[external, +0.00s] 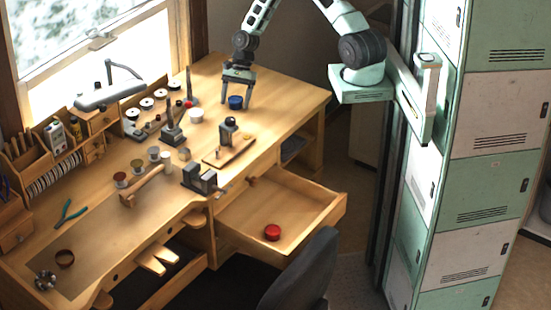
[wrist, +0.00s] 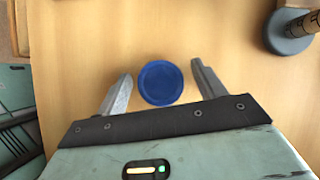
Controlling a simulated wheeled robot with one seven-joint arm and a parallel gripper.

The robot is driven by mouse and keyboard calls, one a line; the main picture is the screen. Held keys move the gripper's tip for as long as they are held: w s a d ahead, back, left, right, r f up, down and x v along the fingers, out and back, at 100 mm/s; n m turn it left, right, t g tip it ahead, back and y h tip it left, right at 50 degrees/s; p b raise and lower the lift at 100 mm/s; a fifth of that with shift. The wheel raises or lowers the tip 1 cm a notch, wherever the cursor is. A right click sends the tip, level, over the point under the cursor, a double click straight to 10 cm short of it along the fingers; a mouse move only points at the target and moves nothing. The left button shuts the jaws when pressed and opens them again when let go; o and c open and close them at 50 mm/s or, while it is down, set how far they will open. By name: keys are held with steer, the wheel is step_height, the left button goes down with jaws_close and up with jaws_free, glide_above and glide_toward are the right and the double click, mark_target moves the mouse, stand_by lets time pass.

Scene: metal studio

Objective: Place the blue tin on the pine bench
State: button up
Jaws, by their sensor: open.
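The blue tin (external: 236,102) is a small round tin standing on the pine bench (external: 290,97), near its far right part. In the wrist view the blue tin (wrist: 160,83) shows from above as a blue disc. My gripper (external: 237,97) is over the tin with its fingers pointing down. In the wrist view my gripper (wrist: 160,88) is open, one finger on each side of the tin, with a visible gap on both sides. Wood surface of the bench shows around the tin.
A white cup-like pot (external: 196,115) stands left of the tin. A small press on a wooden board (external: 229,150) is in front. An open drawer (external: 285,215) holds a red tin (external: 272,232). Green and white lockers (external: 480,150) stand at the right. The bench's right end is clear.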

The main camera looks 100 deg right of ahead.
steer(key=b+v, duration=0.3)
steer(key=v, duration=0.9)
steer(key=s+a+r+n+g+h, duration=0.1)
steer(key=a+r+n+g, duration=0.1)
steer(key=a+n, duration=0.9)
steer(key=a+r+n+g+h, duration=0.1)
steer(key=a+r+n+g, duration=0.3)
steer(key=a, duration=1.3)
steer(key=s+a+r+n+t+h, duration=0.1)
steer(key=s+a+n+t+h, duration=0.1)
steer(key=s+a+n, duration=1.2)
steer(key=s+n+t, duration=0.1)
steer(key=s+n, duration=0.2)
steer(key=shift+s+a+r+h, duration=0.25)
steer(key=shift+s+r+h, duration=0.05)
steer(key=shift+s+r, duration=0.1)
steer(key=shift+f, duration=0.15)
